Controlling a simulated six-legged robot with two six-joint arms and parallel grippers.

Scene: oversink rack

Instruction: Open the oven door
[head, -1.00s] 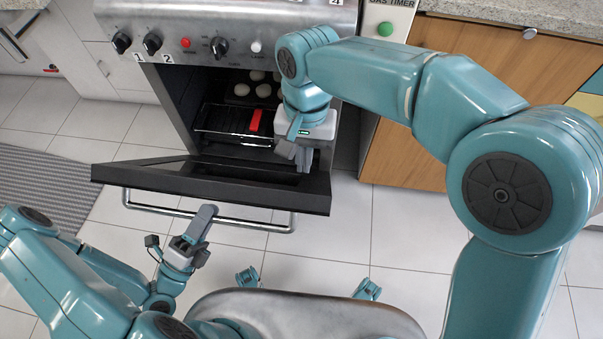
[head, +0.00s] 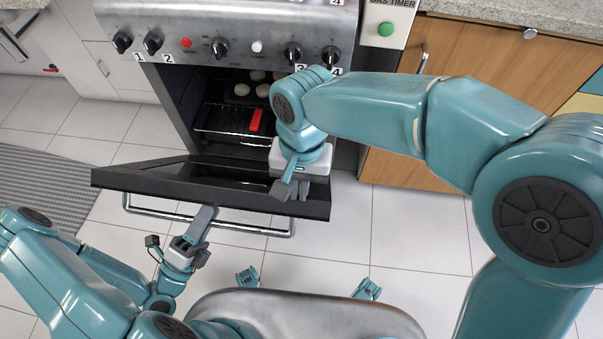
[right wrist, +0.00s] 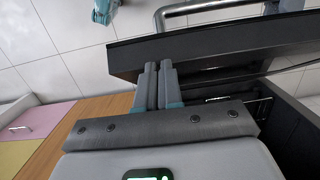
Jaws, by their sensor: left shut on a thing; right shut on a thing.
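The oven door (head: 160,184) is partly open, tilted out from the oven, with its dark inner face showing. It also shows in the right wrist view (right wrist: 215,48). The metal bar handle (head: 240,227) runs along its outer side. My left gripper (head: 204,218) is below the door, shut at the handle bar; its exact hold is partly hidden. My right gripper (head: 292,194) is at the right part of the door, over its upper edge. In the right wrist view its fingers (right wrist: 158,80) are close together, tips against the door; how they grip is unclear.
Inside the oven (head: 215,85) are a wire rack, a red item (head: 255,121) and several pale round pieces. The knob panel (head: 250,30) is above. A wooden cabinet (head: 400,160) stands at the right and a grey mat (head: 50,195) lies at the left. Tiled floor is clear in front.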

